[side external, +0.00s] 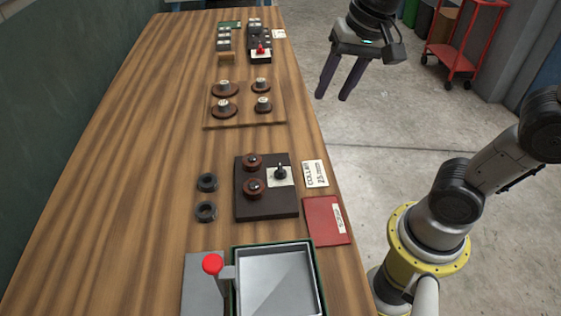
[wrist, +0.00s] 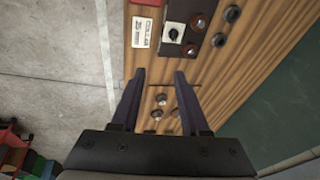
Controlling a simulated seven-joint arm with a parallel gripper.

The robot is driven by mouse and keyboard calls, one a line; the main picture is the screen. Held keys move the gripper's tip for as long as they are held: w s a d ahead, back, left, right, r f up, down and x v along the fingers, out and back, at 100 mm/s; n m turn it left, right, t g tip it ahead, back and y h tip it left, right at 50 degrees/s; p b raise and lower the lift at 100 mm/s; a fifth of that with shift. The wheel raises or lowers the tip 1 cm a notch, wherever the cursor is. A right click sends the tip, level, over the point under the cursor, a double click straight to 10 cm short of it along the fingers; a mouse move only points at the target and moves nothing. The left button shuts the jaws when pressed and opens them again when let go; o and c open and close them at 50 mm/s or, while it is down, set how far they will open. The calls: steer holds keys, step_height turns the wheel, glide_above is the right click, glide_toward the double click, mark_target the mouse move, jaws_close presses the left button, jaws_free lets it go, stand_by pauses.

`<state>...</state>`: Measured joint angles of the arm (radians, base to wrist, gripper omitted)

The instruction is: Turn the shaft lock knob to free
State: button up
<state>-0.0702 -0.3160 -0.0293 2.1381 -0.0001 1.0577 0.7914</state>
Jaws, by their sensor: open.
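A black knob (side external: 281,172) stands on a white plate at the right of a dark block (side external: 262,208) on the bench. I take it for the shaft lock knob; its markings are too small to read. In the wrist view the knob (wrist: 173,34) and its white plate show beyond my fingertips. Two reddish-brown round pieces (side external: 252,160) sit on the same block, left of the knob. My gripper (side external: 333,96) is open and empty, raised well apart from the knob. In the wrist view its fingers (wrist: 160,74) frame bare wood and small round parts below.
A board (side external: 243,119) with several round pieces lies farther back. Two black rings (side external: 207,182) lie left of the block; a label card (side external: 315,173) and red booklet (side external: 327,220) lie right. A grey tray (side external: 318,262) and red-ball lever (side external: 212,263) stand in front.

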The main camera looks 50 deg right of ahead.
steer(key=w+a+f+m+g, duration=0.1)
steer(key=w+a+f+g, duration=0.2)
steer(key=w, duration=0.4)
glide_above(281, 167)
step_height(281, 167, down, 5)
step_height(281, 167, down, 13)
steer(key=shift+f, duration=0.2)
jaws_close()
